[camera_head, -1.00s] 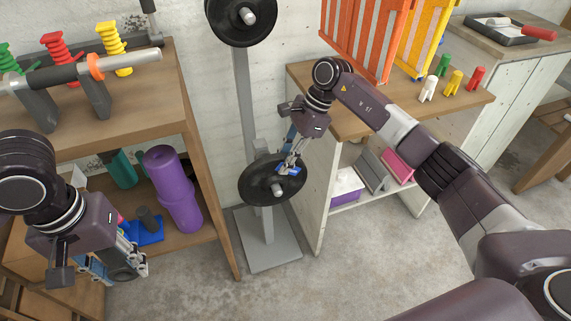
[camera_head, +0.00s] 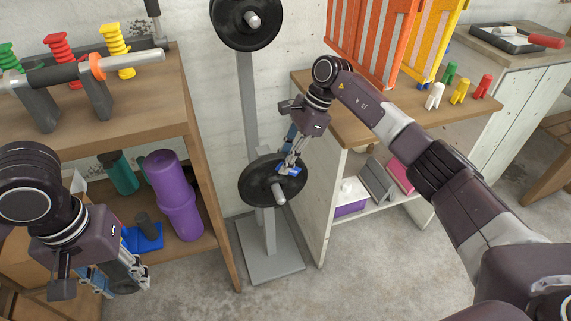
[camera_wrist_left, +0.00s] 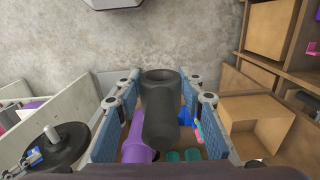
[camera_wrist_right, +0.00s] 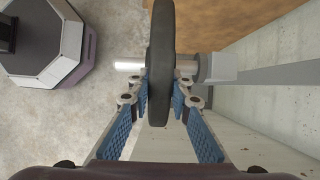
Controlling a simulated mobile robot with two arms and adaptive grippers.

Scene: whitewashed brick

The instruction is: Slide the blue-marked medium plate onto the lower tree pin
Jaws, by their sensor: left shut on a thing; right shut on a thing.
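The black medium plate (camera_head: 253,190) is at the lower pin (camera_head: 278,193) of the grey weight tree (camera_head: 269,240). Its blue mark is not clearly distinct from the blue finger parts. My right gripper (camera_head: 288,172) is shut on the plate's rim. In the right wrist view the plate (camera_wrist_right: 161,50) is edge-on, and the silver pin (camera_wrist_right: 129,65) shows on both sides of it, so the plate appears to be around the pin. The hole is hidden. My left gripper (camera_head: 141,280) is shut on a dark grey rounded object (camera_wrist_left: 160,110), far left of the tree.
A larger black plate (camera_head: 228,22) hangs on the upper pin. A white-sided cabinet (camera_head: 312,190) stands close on the right. The floor (camera_head: 370,265) in front is clear.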

